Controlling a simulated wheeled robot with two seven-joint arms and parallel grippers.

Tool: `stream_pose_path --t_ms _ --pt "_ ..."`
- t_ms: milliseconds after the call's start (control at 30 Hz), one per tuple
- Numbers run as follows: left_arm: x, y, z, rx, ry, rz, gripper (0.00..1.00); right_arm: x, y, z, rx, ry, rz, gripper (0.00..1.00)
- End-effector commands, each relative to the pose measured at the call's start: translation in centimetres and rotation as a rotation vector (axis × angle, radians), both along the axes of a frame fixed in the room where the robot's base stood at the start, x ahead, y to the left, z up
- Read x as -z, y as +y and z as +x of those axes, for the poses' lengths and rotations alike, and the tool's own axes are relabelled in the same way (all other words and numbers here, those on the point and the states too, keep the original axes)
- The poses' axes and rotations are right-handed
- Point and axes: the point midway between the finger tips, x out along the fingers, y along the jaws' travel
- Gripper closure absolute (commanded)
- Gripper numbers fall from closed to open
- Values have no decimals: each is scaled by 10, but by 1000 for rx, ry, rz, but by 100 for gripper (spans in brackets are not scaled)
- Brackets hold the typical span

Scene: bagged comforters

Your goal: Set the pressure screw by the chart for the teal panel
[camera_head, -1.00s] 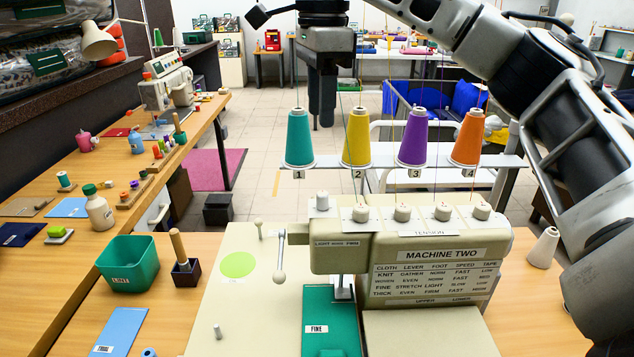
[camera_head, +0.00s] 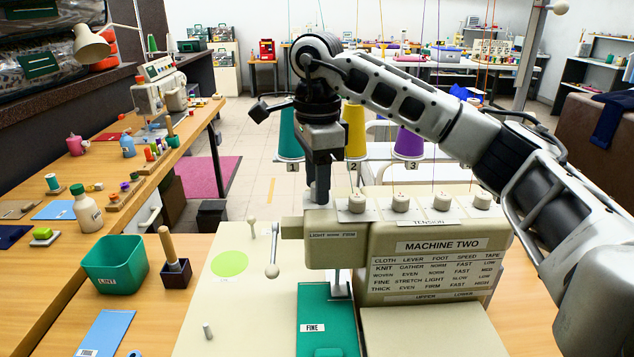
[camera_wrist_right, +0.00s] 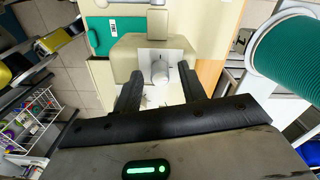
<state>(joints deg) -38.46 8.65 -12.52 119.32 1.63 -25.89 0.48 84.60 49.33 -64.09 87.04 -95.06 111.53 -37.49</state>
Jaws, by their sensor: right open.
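The teal panel (camera_head: 327,295) lies under the needle of the cream machine (camera_head: 440,235) and carries a FINE label. The chart (camera_head: 432,272) on the machine's front gives LIGHT under FOOT in the FINE row. My right gripper (camera_head: 319,192) points down over that end and hides the pressure screw in the head view. In the right wrist view, the pale screw (camera_wrist_right: 160,72) lies between the open fingers of my right gripper (camera_wrist_right: 160,92), with gaps on both sides. My left gripper is out of view.
Several tension knobs (camera_head: 400,203) stand to the right. The teal thread cone (camera_head: 290,135) is close behind my gripper and looms in the right wrist view (camera_wrist_right: 290,50). A lever (camera_head: 272,258) with a ball end hangs at the machine's left.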

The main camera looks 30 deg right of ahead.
Motion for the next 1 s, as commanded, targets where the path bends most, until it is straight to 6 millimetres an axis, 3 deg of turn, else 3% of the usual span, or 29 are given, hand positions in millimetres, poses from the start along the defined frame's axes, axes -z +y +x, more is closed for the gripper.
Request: stream_pose_path --t_ms 300,433,467,767,1000 --pt "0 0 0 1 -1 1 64 3 0 0 0 0 0 62" --pt "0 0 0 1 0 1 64 3 0 0 0 1 0 98" --pt "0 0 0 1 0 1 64 3 0 0 0 1 0 100" --pt "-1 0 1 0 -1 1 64 2 0 0 -22 1 0 100" --pt "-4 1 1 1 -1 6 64 2 0 0 -133 2 1 100"
